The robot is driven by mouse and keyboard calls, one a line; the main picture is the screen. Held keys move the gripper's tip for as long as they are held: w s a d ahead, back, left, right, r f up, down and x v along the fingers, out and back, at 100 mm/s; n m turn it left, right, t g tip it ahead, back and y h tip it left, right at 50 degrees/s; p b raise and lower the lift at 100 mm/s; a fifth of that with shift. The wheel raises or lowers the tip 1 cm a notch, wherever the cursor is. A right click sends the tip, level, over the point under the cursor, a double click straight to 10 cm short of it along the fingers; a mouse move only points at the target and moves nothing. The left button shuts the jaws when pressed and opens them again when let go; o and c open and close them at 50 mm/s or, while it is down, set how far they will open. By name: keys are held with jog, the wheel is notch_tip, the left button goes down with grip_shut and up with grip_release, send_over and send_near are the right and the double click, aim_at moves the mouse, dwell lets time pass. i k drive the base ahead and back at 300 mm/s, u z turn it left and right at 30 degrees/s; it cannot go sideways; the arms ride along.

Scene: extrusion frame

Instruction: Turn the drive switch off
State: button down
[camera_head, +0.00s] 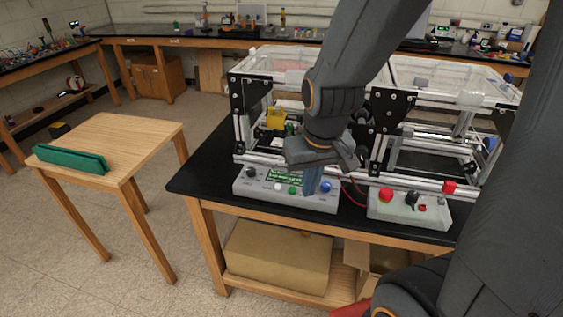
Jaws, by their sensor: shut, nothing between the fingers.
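A pale control box (400,212) sits at the front edge of the black bench top. It carries a red button (386,194), a black knob (412,198), a small red part (422,208) and a raised red piece (449,187). A second grey box (262,195) to its left has a green display (285,177) and several coloured knobs. I cannot tell which control is the drive switch, or its position. My gripper (311,193) is shut and empty, fingers pointing down over the right part of the left box, beside its blue knob (325,187). Contact cannot be told.
An aluminium extrusion frame (240,130) with clear panels stands close behind both boxes. Red and black wires run near the right box. A wooden table (125,140) with a green item (70,159) stands left across open floor. Cardboard boxes (277,255) lie below the bench.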

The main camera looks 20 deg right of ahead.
aim_at(413, 196)
jog(key=z, duration=1.45)
